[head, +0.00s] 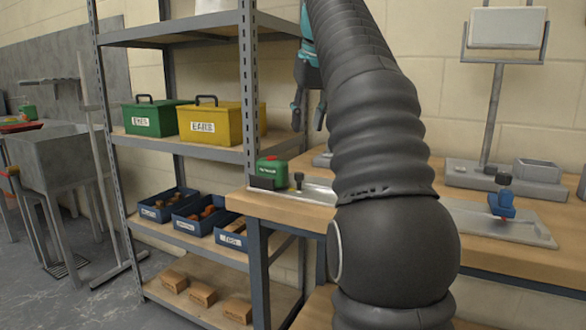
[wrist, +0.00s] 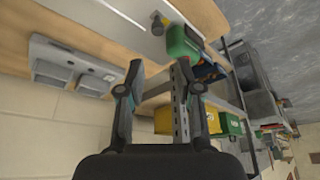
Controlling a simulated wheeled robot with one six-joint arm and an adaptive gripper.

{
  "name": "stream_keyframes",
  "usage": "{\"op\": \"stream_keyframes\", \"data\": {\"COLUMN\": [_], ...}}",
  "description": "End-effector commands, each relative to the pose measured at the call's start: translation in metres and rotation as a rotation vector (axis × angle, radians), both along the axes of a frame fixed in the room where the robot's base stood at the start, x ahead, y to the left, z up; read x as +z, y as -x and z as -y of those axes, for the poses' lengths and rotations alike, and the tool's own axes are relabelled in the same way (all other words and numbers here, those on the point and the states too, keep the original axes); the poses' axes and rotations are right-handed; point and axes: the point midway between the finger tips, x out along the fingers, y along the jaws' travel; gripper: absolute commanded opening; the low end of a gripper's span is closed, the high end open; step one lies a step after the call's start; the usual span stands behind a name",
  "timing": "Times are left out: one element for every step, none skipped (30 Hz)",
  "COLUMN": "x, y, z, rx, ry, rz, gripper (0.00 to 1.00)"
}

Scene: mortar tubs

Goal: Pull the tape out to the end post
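A green tape measure case (head: 268,172) with a dark front and a small red spot on top sits on a pale metal plate at the left end of the wooden bench. A short post with a dark knob (head: 298,181) stands just right of it; I cannot tell if it is the end post. The case (wrist: 183,44) and the knob (wrist: 158,24) also show in the wrist view. My gripper (head: 309,114) hangs behind my arm, above and beyond the case. In the wrist view its fingers (wrist: 158,80) are apart with nothing between them. My arm hides the plate's middle.
A blue clamp-like piece (head: 502,204) stands on a plate at the bench's right. Behind it are a stand with a panel (head: 506,28) and a grey tray (head: 538,170). Left, a metal shelf holds a green box (head: 155,117), a yellow box (head: 212,122) and blue bins.

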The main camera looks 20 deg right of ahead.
Motion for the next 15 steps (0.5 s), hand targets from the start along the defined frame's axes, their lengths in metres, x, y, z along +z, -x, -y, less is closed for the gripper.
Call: {"op": "stream_keyframes", "data": {"x": [0.002,0.002,0.002,0.001,0.001,-0.001,-0.003,-0.005,-0.008,-0.011,-0.014,-0.019,-0.023,-0.027,-0.034], "y": [-0.001,-0.002,-0.002,-0.002,-0.003,-0.004,-0.004,-0.005,-0.006,-0.007,-0.009,-0.01,-0.011,-0.013,-0.016], "z": [0.003,0.004,0.004,0.005,0.005,0.005,0.005,0.005,0.005,0.006,0.006,0.006,0.006,0.006,0.006], "rx": [-0.001,-0.001,-0.001,-0.001,-0.001,-0.001,-0.001,-0.001,-0.001,-0.001,-0.001,-0.001,-0.001,-0.001,-0.001], "ry": [0.001,0.0,0.0,0.0,0.0,0.0,0.0,0.0,0.0,0.0,-0.001,-0.001,-0.001,-0.001,-0.001], "rz": [0.0,-0.001,-0.002,-0.003,-0.003,-0.003,-0.002,-0.003,-0.003,-0.003,-0.003,-0.004,-0.004,-0.004,-0.004], "gripper": [0.35,0.35,0.35,0.35,0.35,0.35,0.35,0.35,0.35,0.35,0.35,0.35,0.35,0.35,0.35]}}
